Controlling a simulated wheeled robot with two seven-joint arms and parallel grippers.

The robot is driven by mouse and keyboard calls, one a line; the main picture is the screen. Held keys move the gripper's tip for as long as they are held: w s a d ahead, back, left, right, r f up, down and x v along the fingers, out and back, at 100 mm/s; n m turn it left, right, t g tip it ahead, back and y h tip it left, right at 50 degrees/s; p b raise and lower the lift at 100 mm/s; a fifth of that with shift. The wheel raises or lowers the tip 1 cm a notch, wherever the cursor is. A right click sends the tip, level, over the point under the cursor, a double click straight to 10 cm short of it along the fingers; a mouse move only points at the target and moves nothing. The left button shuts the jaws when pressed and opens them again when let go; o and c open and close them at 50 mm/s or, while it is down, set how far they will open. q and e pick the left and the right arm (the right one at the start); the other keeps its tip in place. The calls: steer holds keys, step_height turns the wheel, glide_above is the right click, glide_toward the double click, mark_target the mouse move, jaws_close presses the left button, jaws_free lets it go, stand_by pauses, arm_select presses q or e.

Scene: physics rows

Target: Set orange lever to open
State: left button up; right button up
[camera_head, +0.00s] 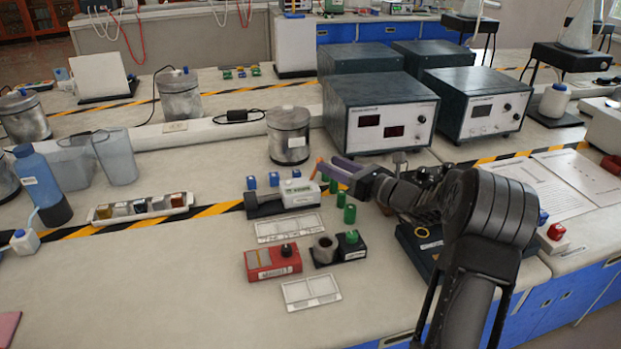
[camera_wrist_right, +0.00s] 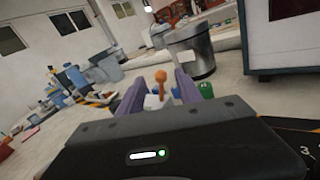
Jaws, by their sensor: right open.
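The orange lever (camera_head: 314,172) stands up from a white and dark grey device (camera_head: 297,192) on the bench, in the middle of the head view. In the right wrist view the lever's round orange tip (camera_wrist_right: 161,77) shows between the two fingers. My right gripper (camera_head: 338,170) reaches in from the right at the lever's side, its purple fingers pointing left toward it. In the right wrist view my right gripper (camera_wrist_right: 170,88) is open, with a finger on each side of the lever. Whether a finger touches the lever cannot be told. My left gripper is not in view.
Green cylinders (camera_head: 349,213) stand just below the right gripper. A red box (camera_head: 272,262) and a black block with a green knob (camera_head: 350,244) sit in front. A metal canister (camera_head: 288,136) and grey instrument boxes (camera_head: 380,114) stand behind.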

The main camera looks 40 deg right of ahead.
steer(key=shift+f, duration=0.25)
steer(key=x, duration=0.7)
steer(key=shift+w+p, duration=0.35)
steer(key=shift+a, duration=0.15)
jaws_close()
stand_by(1.2)
